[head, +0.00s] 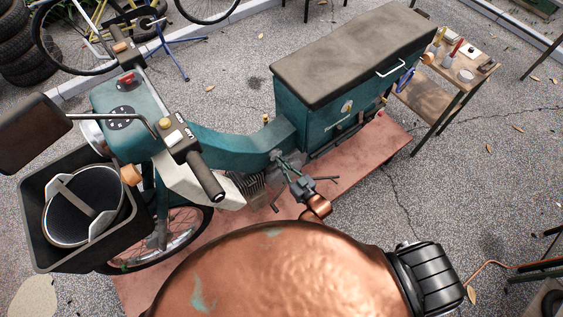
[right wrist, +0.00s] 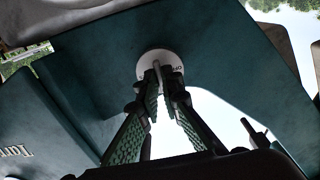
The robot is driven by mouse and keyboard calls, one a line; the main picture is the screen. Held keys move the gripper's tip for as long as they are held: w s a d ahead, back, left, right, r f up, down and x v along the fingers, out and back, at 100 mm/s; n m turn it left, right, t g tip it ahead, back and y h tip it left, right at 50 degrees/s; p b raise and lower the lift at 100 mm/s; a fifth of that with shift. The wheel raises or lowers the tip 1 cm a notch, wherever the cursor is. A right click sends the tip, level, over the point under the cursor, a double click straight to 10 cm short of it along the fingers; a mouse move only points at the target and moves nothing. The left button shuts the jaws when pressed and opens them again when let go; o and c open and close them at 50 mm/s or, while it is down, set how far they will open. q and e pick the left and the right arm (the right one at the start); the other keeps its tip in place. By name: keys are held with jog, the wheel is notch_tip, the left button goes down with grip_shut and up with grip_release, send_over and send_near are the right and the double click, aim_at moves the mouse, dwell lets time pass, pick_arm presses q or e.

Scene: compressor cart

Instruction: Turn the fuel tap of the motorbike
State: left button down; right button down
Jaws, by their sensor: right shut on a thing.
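The teal motorbike (head: 220,140) stands on a reddish mat, its handlebars to the left and its seat box to the right. In the right wrist view, the fuel tap (right wrist: 147,60) is a round white dial with OFF lettering and a small lever, on the underside of a teal body panel. My right gripper (right wrist: 161,83) has its two fingers on either side of the lever and is shut on it. In the head view my right gripper (head: 281,158) reaches in low beside the frame, under the seat box's front end; the tap is hidden there. My left gripper is not in view.
A handlebar grip (head: 206,181) juts out left of my right gripper. A black front basket (head: 75,256) holds a bucket. The dark seat box (head: 316,75) rises above the gripper's right. A wooden side table (head: 427,98) with tools stands behind. Open pavement lies to the right.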

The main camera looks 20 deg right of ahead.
jog(key=shift+f, duration=0.1)
jog(key=c, duration=2.1)
grip_release()
jog(key=v, duration=1.2)
jog(key=s+d+f+m+g+h, duration=0.1)
jog(key=s+d+f+g+h, duration=0.15)
jog(key=s+f, duration=0.55)
jog(key=s+d+f+g+h, duration=0.1)
jog(key=s+d+f+g, duration=0.25)
jog(key=f, duration=0.85)
jog(key=s+d+f+m+g+h, duration=0.1)
jog(key=s+d+f+g, duration=0.3)
jog(key=f, duration=0.6)
jog(key=s+d+f+g, duration=0.1)
jog(key=s+f, duration=0.3)
jog(key=s, duration=0.5)
jog(key=s+f+g+h, duration=0.1)
jog(key=s+f+g, duration=0.2)
jog(key=s, duration=0.6)
jog(key=s+d+f+g+h, duration=0.1)
jog(key=s+f, duration=0.4)
jog(key=s, duration=0.5)
jog(key=shift+d+m+g, duration=0.3)
jog(key=shift+d+g, duration=0.05)
jog(key=shift+g, duration=0.15)
